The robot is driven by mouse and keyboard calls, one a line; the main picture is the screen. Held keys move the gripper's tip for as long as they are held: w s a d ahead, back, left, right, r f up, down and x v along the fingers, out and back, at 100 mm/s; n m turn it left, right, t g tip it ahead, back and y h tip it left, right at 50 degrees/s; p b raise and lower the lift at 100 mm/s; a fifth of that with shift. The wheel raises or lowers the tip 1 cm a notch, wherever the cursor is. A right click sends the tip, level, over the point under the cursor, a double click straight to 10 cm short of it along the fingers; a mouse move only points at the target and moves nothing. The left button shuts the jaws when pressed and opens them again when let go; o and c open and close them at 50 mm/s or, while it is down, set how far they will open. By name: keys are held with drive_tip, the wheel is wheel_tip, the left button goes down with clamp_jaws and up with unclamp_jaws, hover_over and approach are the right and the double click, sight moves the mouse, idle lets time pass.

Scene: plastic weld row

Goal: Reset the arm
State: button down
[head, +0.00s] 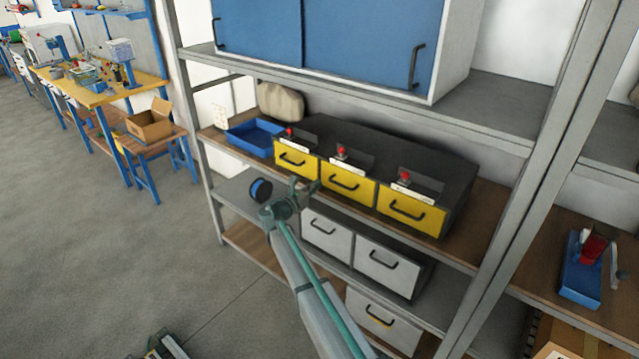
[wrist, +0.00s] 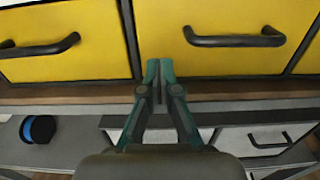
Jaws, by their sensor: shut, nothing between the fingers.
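My arm reaches up from the bottom of the head view toward the shelf. My gripper (head: 308,186) is in front of the row of yellow drawers, near the lower edge of the left and middle ones. In the wrist view my gripper (wrist: 160,66) is shut and empty, its two fingertips together just below a yellow drawer (wrist: 230,55) with a dark handle. In the head view the yellow drawers, the left one (head: 288,163), the middle one (head: 350,193) and the right one (head: 408,219), all look closed. Whether the fingertips touch a drawer front, I cannot tell.
White drawers (head: 325,242) stand on the shelf below. A blue tray (head: 255,140) sits left of the yellow drawers. A blue-doored cabinet (head: 370,45) is above. Metal shelf posts (head: 196,140) stand left and right. The floor (head: 90,240) at left is largely clear.

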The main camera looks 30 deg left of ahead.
drive_tip(key=b+v, duration=0.2)
drive_tip(key=v, duration=0.7)
drive_tip(key=shift+s, duration=0.3)
drive_tip(key=s+d+f+m+g, duration=0.5)
drive_tip(key=s+d+f+m, duration=0.15)
drive_tip(key=d+f, duration=0.5)
drive_tip(key=s+d+f+m+g+h, duration=0.1)
drive_tip(key=s+d+f+m+g, duration=0.5)
drive_tip(key=d+f, duration=0.6)
drive_tip(key=s+d+f+m+g, duration=0.35)
drive_tip(key=d+f+m, duration=0.55)
drive_tip(key=d, duration=0.5)
drive_tip(key=s+d+f+m+g+y, duration=0.1)
drive_tip(key=s+d+f+m+g, duration=0.2)
drive_tip(key=s+d, duration=0.5)
drive_tip(key=s+d+f+m+g+y, duration=0.2)
drive_tip(key=s+d, duration=0.7)
drive_tip(key=s, duration=0.7)
drive_tip(key=s+d+f+m+g+y, duration=0.1)
drive_tip(key=s+d+f+m+g, duration=0.4)
drive_tip(key=s+d+m, duration=0.2)
drive_tip(key=shift+s+d+f+y, duration=0.35)
drive_tip(key=shift+s+d, duration=0.6)
drive_tip(key=shift+s, duration=1.45)
